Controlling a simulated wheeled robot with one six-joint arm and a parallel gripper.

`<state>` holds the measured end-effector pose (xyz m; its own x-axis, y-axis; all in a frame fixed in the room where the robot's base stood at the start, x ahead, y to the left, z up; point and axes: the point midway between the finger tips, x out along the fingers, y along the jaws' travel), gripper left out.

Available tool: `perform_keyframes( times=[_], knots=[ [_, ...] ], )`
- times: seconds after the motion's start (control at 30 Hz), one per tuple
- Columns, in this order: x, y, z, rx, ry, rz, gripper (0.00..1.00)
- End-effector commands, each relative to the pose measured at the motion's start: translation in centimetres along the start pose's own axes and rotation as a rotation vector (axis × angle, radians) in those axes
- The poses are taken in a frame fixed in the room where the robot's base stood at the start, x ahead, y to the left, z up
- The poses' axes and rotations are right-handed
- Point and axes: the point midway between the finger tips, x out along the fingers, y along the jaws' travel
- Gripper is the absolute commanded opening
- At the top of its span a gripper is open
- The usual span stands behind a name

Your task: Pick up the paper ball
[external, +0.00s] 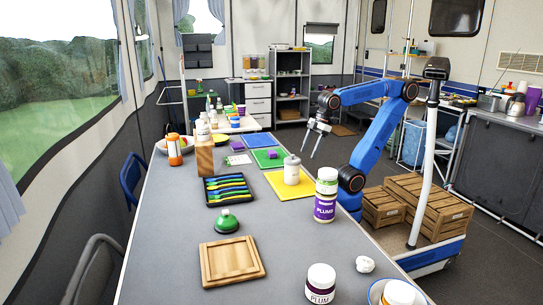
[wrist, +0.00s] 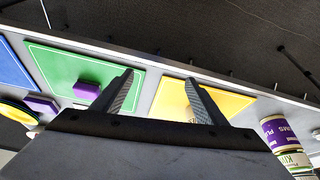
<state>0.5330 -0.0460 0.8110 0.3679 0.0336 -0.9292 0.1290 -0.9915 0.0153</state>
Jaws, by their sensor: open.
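The paper ball (external: 365,264) is a small white crumpled lump on the grey table, near the front right edge in the external view. I cannot make it out in the wrist view. My gripper (external: 318,141) is open and empty, raised above the right side of the table, well behind the paper ball. In the wrist view my gripper (wrist: 160,82) shows two spread fingers with nothing between them. They point toward the green mat (wrist: 60,65) and the yellow mat (wrist: 172,100).
Jars labelled plums (external: 325,207) (external: 320,284) stand near the ball, and a bowl (external: 376,291) holding a jar sits at the front right edge.

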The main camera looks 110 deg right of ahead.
Motion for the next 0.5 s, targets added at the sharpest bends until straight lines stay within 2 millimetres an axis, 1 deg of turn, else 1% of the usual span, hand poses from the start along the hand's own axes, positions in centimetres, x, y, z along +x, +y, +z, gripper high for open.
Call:
perform_keyframes(
  times=[0.03,0.1,0.27,0.3,0.37,0.5],
  knots=[
    [-0.7,-0.8,-2.0,-0.040,-0.011,-0.012,0.66],
    [-1.6,-1.9,-4.5,-0.088,-0.024,-0.026,0.66],
    [-3.3,-4.8,-9.8,-0.201,-0.054,-0.056,0.66],
    [-3.6,-5.7,-11.1,-0.229,-0.062,-0.063,0.66],
    [-4.2,-7.0,-13.0,-0.271,-0.071,-0.073,0.66],
    [-5.1,-10.7,-17.2,-0.371,-0.097,-0.098,0.66]
  ],
)
